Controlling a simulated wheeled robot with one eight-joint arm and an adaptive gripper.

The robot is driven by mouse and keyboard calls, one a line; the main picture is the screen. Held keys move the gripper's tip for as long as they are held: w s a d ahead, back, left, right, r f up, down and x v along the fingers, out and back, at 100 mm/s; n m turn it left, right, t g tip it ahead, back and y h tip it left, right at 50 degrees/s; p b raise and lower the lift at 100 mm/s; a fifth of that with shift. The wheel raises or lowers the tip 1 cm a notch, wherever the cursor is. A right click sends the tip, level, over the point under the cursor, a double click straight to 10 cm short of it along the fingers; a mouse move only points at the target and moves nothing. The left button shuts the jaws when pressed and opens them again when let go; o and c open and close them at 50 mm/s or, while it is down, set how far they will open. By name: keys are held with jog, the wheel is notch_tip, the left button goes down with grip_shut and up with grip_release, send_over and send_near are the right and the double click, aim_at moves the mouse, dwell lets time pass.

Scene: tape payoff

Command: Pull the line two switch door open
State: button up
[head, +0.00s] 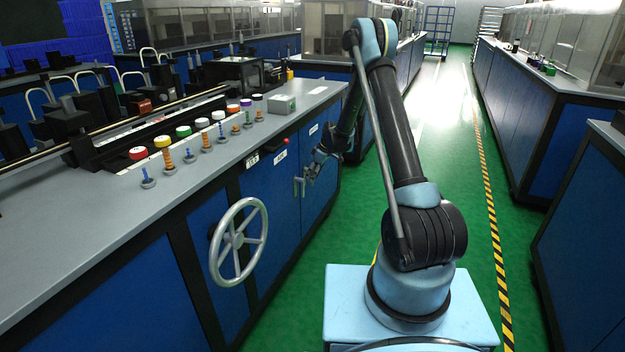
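Blue cabinet doors are set in the front of the long bench on the left. One door (272,190) carries a small white label (280,156), and the door to its right (318,197) carries another (313,129). The label text is too small to read, so I cannot tell which is the line two switch door. Two upright metal handles sit near the seam; the left one (297,187) shows clearly. My gripper (311,171) is at the right handle, partly covering it. I cannot tell whether its fingers are around the handle or beside it. Both doors look shut.
A grey handwheel (238,241) sticks out from the bench front, left of the doors. Coloured buttons (183,131) and a grey box (283,104) stand on the benchtop (225,150). The green floor (440,130) is clear along the aisle. Blue cabinets (580,230) line the right side.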

jog(key=shift+x, duration=0.9)
grip_shut()
jog(key=shift+d, duration=0.2)
